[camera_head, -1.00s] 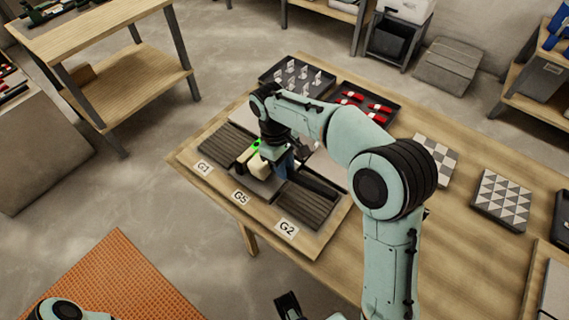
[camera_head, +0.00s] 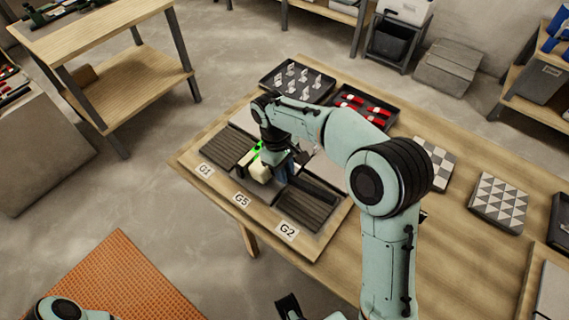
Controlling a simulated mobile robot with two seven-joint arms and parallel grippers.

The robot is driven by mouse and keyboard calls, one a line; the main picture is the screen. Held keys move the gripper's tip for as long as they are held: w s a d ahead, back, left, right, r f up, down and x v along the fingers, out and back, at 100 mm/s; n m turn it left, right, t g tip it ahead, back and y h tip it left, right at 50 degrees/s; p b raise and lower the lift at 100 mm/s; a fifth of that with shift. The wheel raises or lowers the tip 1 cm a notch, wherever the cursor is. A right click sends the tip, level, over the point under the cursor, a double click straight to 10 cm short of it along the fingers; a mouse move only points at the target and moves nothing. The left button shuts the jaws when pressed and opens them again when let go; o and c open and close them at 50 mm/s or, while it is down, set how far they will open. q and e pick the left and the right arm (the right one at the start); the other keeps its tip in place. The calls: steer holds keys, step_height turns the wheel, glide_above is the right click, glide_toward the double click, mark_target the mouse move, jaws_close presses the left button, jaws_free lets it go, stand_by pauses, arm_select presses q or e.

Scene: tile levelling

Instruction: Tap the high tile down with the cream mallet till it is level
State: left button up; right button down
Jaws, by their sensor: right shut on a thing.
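My right gripper (camera_head: 277,158) is shut on the cream mallet, with its fingers partly hidden by my wrist. The mallet's cream head (camera_head: 260,171) is over the middle row of the tile board, behind the G5 label (camera_head: 242,200). I cannot tell whether the head touches a tile. A dark ribbed tile (camera_head: 228,146) lies behind G1 and another (camera_head: 305,208) behind G2. The middle tile is mostly hidden by the mallet and gripper. Bright green marks (camera_head: 256,149) show beside the head. A dark part at the bottom edge (camera_head: 289,306) may be my left gripper; its jaws are unclear.
A tray of white clips (camera_head: 297,80) and a tray of red pieces (camera_head: 364,106) stand behind the board. Patterned tile samples (camera_head: 499,203) lie to the right. The table between my right arm and the samples is mostly clear.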

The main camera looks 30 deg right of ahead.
steer(key=shift+r+p, duration=0.1)
steer(key=shift+p, duration=0.2)
steer(key=p+v, duration=0.4)
steer(key=v, duration=0.1)
steer(key=shift+s+d+r, duration=0.15)
steer(key=shift+s, duration=0.25)
arm_select(q)
steer(key=r, duration=0.1)
steer(key=w+r, duration=0.1)
steer(key=r, duration=0.2)
steer(key=shift+w+r, duration=0.3)
steer(key=shift+s, duration=0.1)
arm_select(e)
steer(key=shift+s, duration=0.1)
